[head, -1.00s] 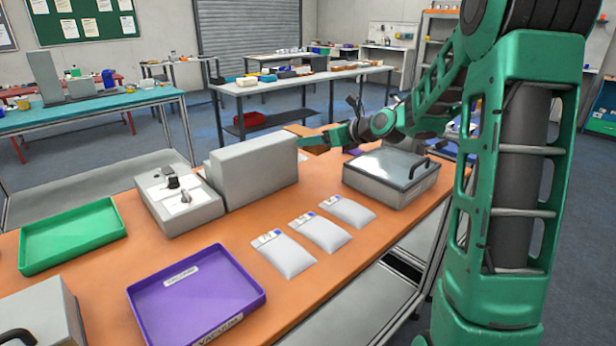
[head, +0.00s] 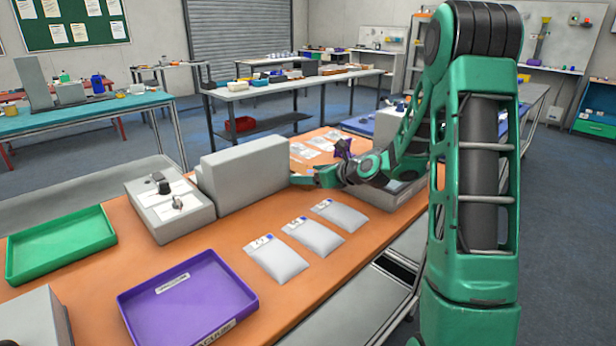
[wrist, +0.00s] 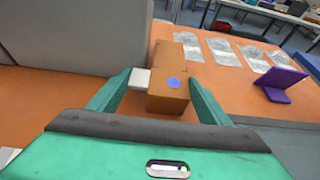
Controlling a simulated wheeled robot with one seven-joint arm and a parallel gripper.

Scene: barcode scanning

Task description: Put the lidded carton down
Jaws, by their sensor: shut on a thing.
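The brown carton (wrist: 170,82) with a blue dot sits between the two fingers of my gripper (wrist: 160,98) in the wrist view. The gripper is shut on it. A small white piece (wrist: 139,79) shows between the left finger and the carton. In the head view my gripper (head: 303,181) is low beside the right end of the tall grey block; the carton is hidden there. I cannot tell whether the carton touches the orange table (head: 225,240).
The tall grey block (head: 240,178) is close on the left. A purple stand (wrist: 282,82) and several clear pouches (wrist: 222,52) lie beyond. A metal box (head: 400,192) is partly behind my arm. White bags (head: 277,258), a purple tray (head: 190,300) and a green tray (head: 60,245) are nearer.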

